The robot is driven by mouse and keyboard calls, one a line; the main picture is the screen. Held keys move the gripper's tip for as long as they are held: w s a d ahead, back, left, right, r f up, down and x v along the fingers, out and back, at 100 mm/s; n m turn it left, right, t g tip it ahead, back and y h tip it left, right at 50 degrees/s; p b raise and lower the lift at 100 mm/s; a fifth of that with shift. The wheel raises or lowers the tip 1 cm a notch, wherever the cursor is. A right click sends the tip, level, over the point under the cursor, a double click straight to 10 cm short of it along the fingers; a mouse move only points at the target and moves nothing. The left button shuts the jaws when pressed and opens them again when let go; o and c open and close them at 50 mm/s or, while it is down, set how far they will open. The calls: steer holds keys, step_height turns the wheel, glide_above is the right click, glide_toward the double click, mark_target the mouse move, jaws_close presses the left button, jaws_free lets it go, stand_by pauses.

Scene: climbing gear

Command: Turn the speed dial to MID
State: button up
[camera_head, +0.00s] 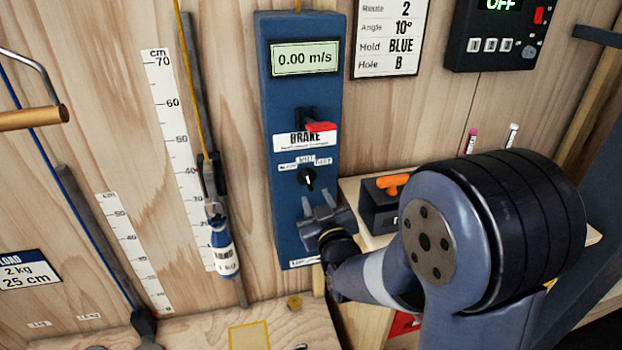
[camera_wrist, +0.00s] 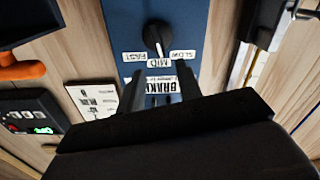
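The speed dial (camera_head: 308,178) is a small black knob with a white mark on the tall blue panel (camera_head: 290,222), below the brake. Small white labels sit above it. In the wrist view, which is upside down, the dial (camera_wrist: 156,36) shows with the FAST, MID (camera_wrist: 158,63) and SLOW labels. Its white mark appears to point near MID, perhaps slightly toward SLOW; the exact setting is hard to tell. My gripper (camera_head: 318,202) is just below the dial in the head view, fingers apart and empty. Its fingers (camera_wrist: 160,80) do not surround the dial.
A red brake lever (camera_head: 321,127) sticks out above the dial. The panel display (camera_head: 305,59) reads 0.00 m/s. A black box with an orange handle (camera_head: 392,181) stands right of the panel. A blue-and-white weight (camera_head: 223,247) hangs on the left.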

mark_target(308, 179)
steer(key=p+x, duration=0.1)
steer(key=x, duration=0.6)
steer(key=shift+w, duration=0.15)
jaws_close()
